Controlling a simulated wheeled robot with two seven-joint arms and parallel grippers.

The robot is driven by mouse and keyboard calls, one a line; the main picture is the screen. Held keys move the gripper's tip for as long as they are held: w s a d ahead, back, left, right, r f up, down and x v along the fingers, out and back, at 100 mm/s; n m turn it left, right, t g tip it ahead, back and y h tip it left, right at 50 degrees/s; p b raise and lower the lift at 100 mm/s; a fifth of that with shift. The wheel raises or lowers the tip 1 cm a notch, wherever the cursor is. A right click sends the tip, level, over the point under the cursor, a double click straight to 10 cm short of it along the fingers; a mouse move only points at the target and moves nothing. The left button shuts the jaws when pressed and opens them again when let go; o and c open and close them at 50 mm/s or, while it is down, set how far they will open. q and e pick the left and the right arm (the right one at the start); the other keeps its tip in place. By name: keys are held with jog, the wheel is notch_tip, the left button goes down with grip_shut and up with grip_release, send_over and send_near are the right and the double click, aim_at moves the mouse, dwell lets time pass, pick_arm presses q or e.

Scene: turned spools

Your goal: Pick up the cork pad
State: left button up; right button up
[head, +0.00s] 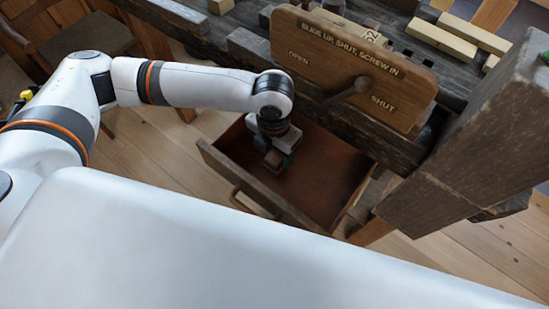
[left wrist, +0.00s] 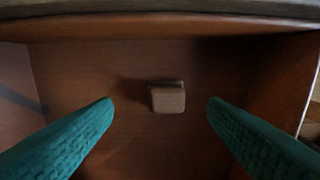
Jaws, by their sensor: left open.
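The cork pad (left wrist: 167,98), a small greyish-brown block, lies on the floor of an open wooden drawer in the left wrist view. My left gripper (left wrist: 160,105) is open, its two green textured fingers spread wide to the left and right of the pad, with clear gaps on both sides. Nothing is between the fingertips that I can see being touched. In the head view my left gripper (head: 278,158) points down into the drawer (head: 330,180), and it largely hides what lies beneath it. My right gripper is not in view.
The drawer's front wall (head: 235,180) and side walls surround the gripper. A wooden board (head: 350,65) with a handle and the words OPEN and SHUT stands behind the drawer. A thick dark post (head: 470,140) rises at the right. Pale wood blocks (head: 440,40) lie behind.

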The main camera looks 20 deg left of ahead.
aim_at(274, 159)
pick_arm(q)
jog(key=shift+f, duration=0.75)
jog(key=shift+w+f, duration=0.15)
jog(key=shift+f, duration=0.15)
jog(key=f, duration=0.2)
jog(key=shift+w+a+f, duration=0.15)
jog(key=shift+w+f, duration=0.2)
notch_tip(274, 159, down, 2)
jog(key=shift+w+f, duration=0.1)
jog(key=shift+w, duration=0.05)
jog(key=shift+f+b, duration=0.2)
jog(key=shift+b, duration=0.1)
jog(key=shift+c, duration=0.4)
jog(key=c, duration=0.9)
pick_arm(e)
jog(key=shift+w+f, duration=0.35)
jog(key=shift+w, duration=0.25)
